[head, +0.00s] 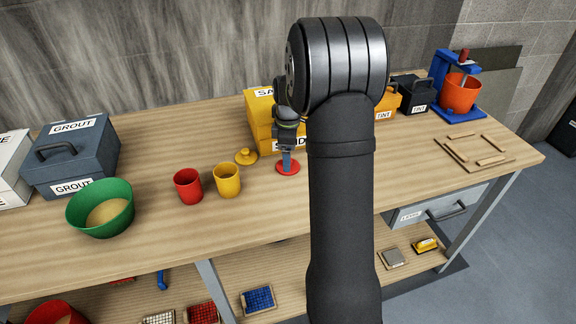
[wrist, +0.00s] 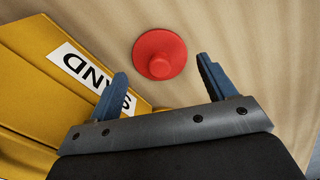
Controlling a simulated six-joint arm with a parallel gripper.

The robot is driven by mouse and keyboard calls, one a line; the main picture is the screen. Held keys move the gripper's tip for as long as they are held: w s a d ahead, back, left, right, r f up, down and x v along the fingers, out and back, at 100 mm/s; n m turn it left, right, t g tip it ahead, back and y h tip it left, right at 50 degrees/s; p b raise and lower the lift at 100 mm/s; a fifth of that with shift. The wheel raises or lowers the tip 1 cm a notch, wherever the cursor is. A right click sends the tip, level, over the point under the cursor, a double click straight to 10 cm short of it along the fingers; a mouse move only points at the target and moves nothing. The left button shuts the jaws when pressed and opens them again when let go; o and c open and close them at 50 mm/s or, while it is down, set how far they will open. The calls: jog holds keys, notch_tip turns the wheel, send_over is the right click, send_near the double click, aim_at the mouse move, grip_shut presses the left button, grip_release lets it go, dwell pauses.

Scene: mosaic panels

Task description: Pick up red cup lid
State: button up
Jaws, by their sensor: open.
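The red cup lid (head: 288,168) lies flat on the wooden table, a round disc with a small knob. In the wrist view the lid (wrist: 160,54) is beyond my fingertips and between their lines. My gripper (head: 287,158) points down just above the lid in the head view. In the wrist view my gripper (wrist: 162,76) is open, its two blue fingers apart with nothing between them. The red cup (head: 188,186) stands upright to the left of the lid, with a yellow cup (head: 227,180) between them.
Yellow sand boxes (head: 262,128) stand close behind the lid; one also fills the left of the wrist view (wrist: 40,75). A yellow lid (head: 246,156) lies left of my gripper. A green bowl (head: 100,207) and grout box (head: 72,155) are farther left. The table front is clear.

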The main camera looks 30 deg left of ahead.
jog(key=shift+f, duration=1.4)
jog(key=c, duration=0.7)
jog(key=shift+c, duration=0.3)
